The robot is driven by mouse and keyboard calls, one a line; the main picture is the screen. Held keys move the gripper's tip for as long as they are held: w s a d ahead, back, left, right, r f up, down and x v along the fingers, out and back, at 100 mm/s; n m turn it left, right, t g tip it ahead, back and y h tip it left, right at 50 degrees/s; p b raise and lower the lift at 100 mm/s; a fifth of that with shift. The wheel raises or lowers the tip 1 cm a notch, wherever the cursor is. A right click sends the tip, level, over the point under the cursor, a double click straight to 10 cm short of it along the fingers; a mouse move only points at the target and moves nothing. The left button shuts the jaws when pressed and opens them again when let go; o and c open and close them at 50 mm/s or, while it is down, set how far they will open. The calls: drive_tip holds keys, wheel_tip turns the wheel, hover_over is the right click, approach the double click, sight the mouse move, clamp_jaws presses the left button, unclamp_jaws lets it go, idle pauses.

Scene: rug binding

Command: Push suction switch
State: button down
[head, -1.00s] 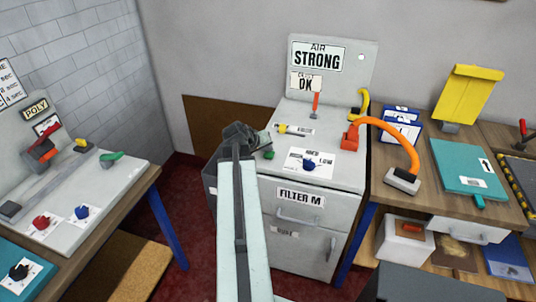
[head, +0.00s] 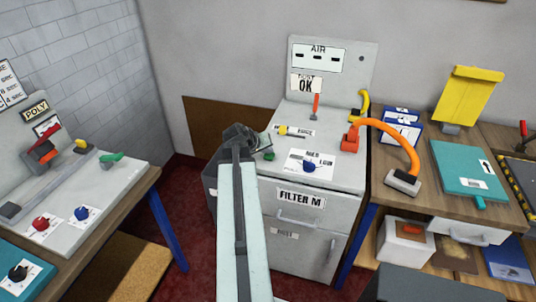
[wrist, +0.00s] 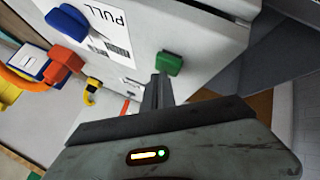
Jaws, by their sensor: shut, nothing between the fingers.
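A small green switch (head: 269,155) sits at the left front edge of the grey cabinet top (head: 345,178). It also shows in the wrist view as a green block (wrist: 169,63). My gripper (head: 260,144) is shut and empty beside the switch. In the wrist view its closed fingertips (wrist: 159,80) are right at the green block; I cannot tell whether they touch it. The AIR display (head: 318,57) on the upright panel shows dashes. The round lamp (head: 361,58) beside it is dark.
A blue knob (head: 309,167), a red-orange lever (head: 316,105) and an orange hose (head: 400,135) stand on or beside the cabinet top. A bench with coloured knobs (head: 82,212) is at left. A wooden bench with a teal board (head: 465,165) is at right.

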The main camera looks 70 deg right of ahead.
sight(268, 156)
drive_tip(key=shift+r+p, duration=0.35)
drive_tip(key=shift+r, duration=0.3)
wheel_tip(268, 156, up, 6)
drive_tip(key=p, duration=0.6)
